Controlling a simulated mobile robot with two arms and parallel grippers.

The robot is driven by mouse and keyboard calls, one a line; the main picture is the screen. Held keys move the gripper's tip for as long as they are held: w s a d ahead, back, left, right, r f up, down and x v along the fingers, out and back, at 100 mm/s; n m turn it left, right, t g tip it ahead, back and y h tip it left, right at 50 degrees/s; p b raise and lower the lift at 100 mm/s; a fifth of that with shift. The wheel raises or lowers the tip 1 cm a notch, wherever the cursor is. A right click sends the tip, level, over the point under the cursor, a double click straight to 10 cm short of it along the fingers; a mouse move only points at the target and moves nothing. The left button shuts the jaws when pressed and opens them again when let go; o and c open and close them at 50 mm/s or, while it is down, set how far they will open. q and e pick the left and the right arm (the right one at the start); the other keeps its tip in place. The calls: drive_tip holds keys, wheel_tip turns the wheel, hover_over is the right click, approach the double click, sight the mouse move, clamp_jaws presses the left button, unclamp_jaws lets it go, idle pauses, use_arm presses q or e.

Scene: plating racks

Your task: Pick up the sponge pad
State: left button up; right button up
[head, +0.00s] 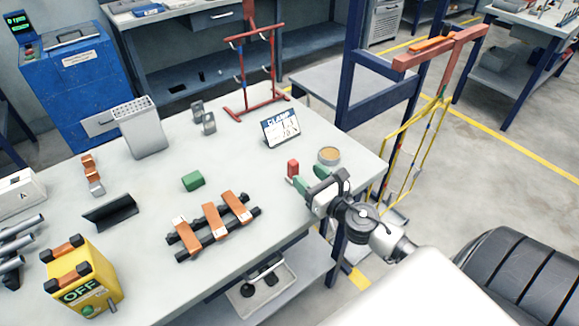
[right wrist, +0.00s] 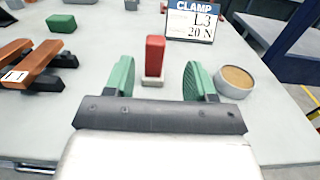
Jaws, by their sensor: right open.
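No object is labelled as the sponge pad, and I cannot tell for certain which one it is. A red upright block with a pale base (head: 293,168) stands near the table's right edge; it also shows in the right wrist view (right wrist: 155,57). Beside it is a round grey tub with a tan top (head: 329,155), at the right in the wrist view (right wrist: 236,80). A green block (head: 193,180) lies farther left. My right gripper (head: 322,180) is open and empty at the table edge. In the wrist view, the red block shows between its green fingers, beyond them. My left gripper is out of view.
A CLAMP sign (head: 281,129) stands behind the red block. Orange and black bars (head: 212,228) lie left of the gripper. A red rack (head: 257,75) stands at the back, and a yellow hanging frame (head: 408,140) is right of the table. The tabletop (head: 245,155) between them is bare.

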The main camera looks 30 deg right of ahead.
sight(289, 162)
drive_tip(key=shift+w+a+r, duration=0.1)
drive_tip(key=shift+w, duration=1.1)
drive_tip(key=w, duration=0.2)
drive_tip(key=w+a+p, duration=0.1)
drive_tip(key=w, duration=0.1)
drive_tip(key=shift+w+f, duration=0.3)
drive_tip(key=shift+w, duration=0.3)
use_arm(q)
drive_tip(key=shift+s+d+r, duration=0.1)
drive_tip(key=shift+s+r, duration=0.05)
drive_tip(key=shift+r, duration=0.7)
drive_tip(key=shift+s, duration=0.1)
use_arm(e)
drive_tip(key=shift+s, duration=0.1)
drive_tip(key=shift+c, duration=1.3)
drive_tip(key=c, duration=0.8)
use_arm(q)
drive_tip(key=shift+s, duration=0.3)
use_arm(e)
drive_tip(key=shift+o, duration=0.2)
